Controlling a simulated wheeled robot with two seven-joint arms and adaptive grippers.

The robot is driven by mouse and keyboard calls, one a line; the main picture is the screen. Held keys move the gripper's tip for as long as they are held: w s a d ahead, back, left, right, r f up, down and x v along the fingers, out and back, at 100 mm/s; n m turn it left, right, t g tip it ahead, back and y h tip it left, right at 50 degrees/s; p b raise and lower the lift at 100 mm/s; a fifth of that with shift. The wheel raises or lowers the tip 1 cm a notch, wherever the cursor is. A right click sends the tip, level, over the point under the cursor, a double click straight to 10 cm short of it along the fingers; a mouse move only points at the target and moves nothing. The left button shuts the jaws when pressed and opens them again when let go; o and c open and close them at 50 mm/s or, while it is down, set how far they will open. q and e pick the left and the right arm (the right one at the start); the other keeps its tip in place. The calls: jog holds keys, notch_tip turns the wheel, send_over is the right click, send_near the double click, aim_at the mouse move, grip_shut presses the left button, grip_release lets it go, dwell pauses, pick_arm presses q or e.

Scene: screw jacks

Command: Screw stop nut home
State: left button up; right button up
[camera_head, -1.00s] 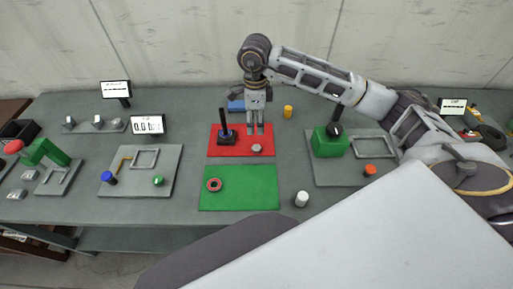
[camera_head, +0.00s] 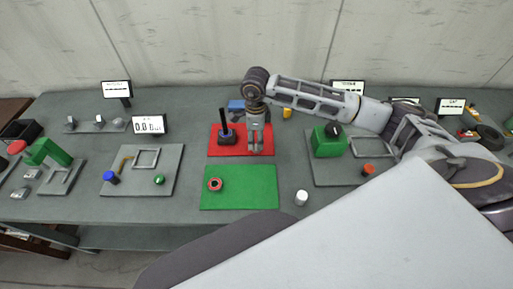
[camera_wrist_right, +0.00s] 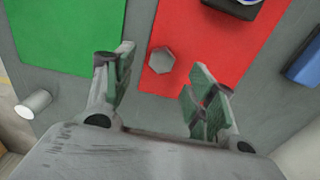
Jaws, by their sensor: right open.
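A grey hexagonal nut (camera_wrist_right: 161,60) lies on the red mat (camera_head: 230,151), near the edge facing the green mat. The head view hides it behind my right gripper (camera_head: 255,147). In the right wrist view, my right gripper (camera_wrist_right: 155,80) is open and empty, with the nut between and a little beyond its fingertips. A dark jack base with an upright black screw (camera_head: 223,121) stands on the red mat, left of the gripper. A red ring (camera_head: 215,184) lies on the green mat (camera_head: 250,195). My left gripper is not in view.
A white cylinder (camera_head: 301,197) stands right of the green mat. A green block (camera_head: 328,145) sits on a grey plate at the right. A blue block (camera_head: 237,105) lies behind the red mat. Another grey plate (camera_head: 160,183) with small parts is at the left.

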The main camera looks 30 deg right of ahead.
jog(key=shift+f, duration=0.15)
jog(key=shift+d+f+p, duration=0.1)
jog(key=shift+f+p, duration=0.3)
jog(key=shift+f, duration=0.35)
jog(key=shift+w+d+f+p, duration=0.1)
jog(key=shift+f+p, duration=0.35)
jog(key=shift+f, duration=1.4)
jog(key=c, duration=1)
